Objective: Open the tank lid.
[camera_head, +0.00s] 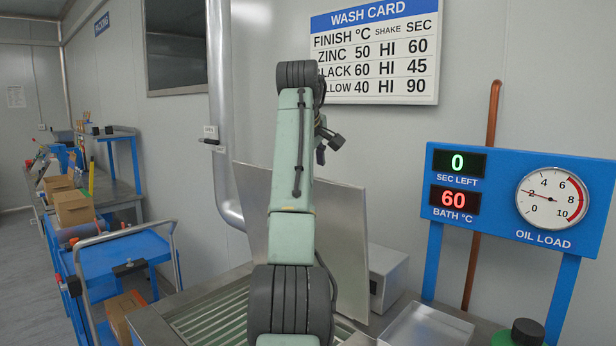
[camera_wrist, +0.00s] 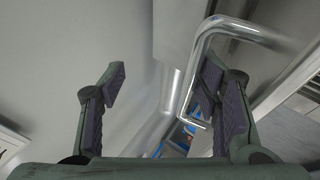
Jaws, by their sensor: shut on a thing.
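The tank lid (camera_head: 345,225) is a large flat grey metal panel. In the head view it stands raised and steeply tilted behind my arm, which hides its middle. A bent, shiny metal handle bar (camera_wrist: 200,60) shows in the wrist view, beside the right finger pad. In the head view only part of my gripper (camera_head: 328,138) shows, by the lid's upper edge. The tank opening is mostly hidden by my arm.
A green slatted surface (camera_head: 205,318) in a metal frame lies at the lower left of the lid. A blue display stand (camera_head: 500,240), a copper pipe (camera_head: 487,150) and a metal tray (camera_head: 425,325) are at right. A blue cart (camera_head: 120,255) stands at left.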

